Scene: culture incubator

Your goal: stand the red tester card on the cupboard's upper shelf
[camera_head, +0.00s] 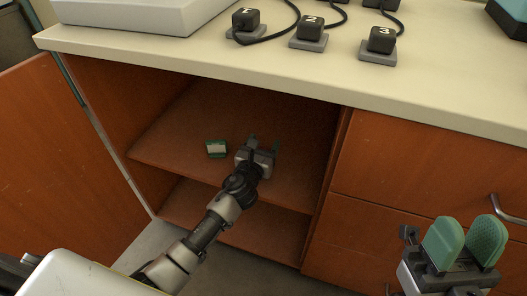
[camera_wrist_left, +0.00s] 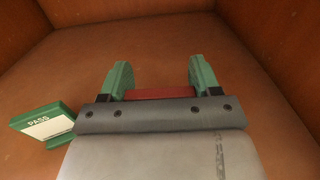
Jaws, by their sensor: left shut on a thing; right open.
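My left gripper (camera_head: 264,146) reaches into the open cupboard, just above or at the upper shelf (camera_head: 170,140). In the left wrist view, its green fingers (camera_wrist_left: 154,77) are shut on the red tester card (camera_wrist_left: 152,94), which shows as a red strip between them. Most of the card is hidden behind the gripper body, and I cannot tell whether it touches the shelf. I cannot make the card out in the head view. My right gripper (camera_head: 466,241) is open and empty, outside the cupboard in front of the drawers.
A green card (camera_head: 217,149) marked PASS stands on the upper shelf left of my left gripper; it also shows in the left wrist view (camera_wrist_left: 42,128). The cupboard door (camera_head: 60,170) is open at left. Several black numbered blocks stand on the counter (camera_head: 190,55) above.

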